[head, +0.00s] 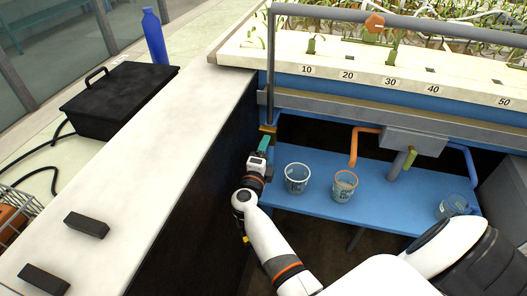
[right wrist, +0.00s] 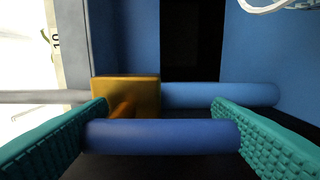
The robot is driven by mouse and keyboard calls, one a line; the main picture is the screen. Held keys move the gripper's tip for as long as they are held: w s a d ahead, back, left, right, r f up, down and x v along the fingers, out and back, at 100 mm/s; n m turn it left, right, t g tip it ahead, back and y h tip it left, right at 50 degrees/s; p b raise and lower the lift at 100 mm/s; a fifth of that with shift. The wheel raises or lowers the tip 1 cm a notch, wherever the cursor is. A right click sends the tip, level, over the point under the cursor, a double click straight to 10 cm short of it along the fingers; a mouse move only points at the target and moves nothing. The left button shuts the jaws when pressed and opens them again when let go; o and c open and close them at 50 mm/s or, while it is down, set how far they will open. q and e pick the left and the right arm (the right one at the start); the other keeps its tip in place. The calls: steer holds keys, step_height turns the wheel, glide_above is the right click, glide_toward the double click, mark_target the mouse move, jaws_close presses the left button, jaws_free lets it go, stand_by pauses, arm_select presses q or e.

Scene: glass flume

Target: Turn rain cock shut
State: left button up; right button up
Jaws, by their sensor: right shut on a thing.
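The rain cock shows in the right wrist view as a brass block (right wrist: 126,88) on a pipe line, with a short stem to a dark blue bar handle (right wrist: 165,136). The handle lies crosswise in the picture. My right gripper (right wrist: 170,135) has its teal fingers at the two ends of this handle and is shut on it. In the head view my right gripper (head: 263,146) reaches up to the brass body (head: 268,129) at the foot of a grey upright pipe. The handle is hidden there by the fingers. My left gripper is not in view.
A blue shelf (head: 310,203) under the flume holds clear cups (head: 297,178), (head: 344,186) and a glass (head: 452,206). An orange pipe (head: 354,146) hangs above it. A pale counter (head: 150,165) with a dark side runs close left of my gripper.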

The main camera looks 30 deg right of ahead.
steer(key=shift+a+f, duration=0.1)
steer(key=shift+f, duration=0.05)
steer(key=o, duration=1.4)
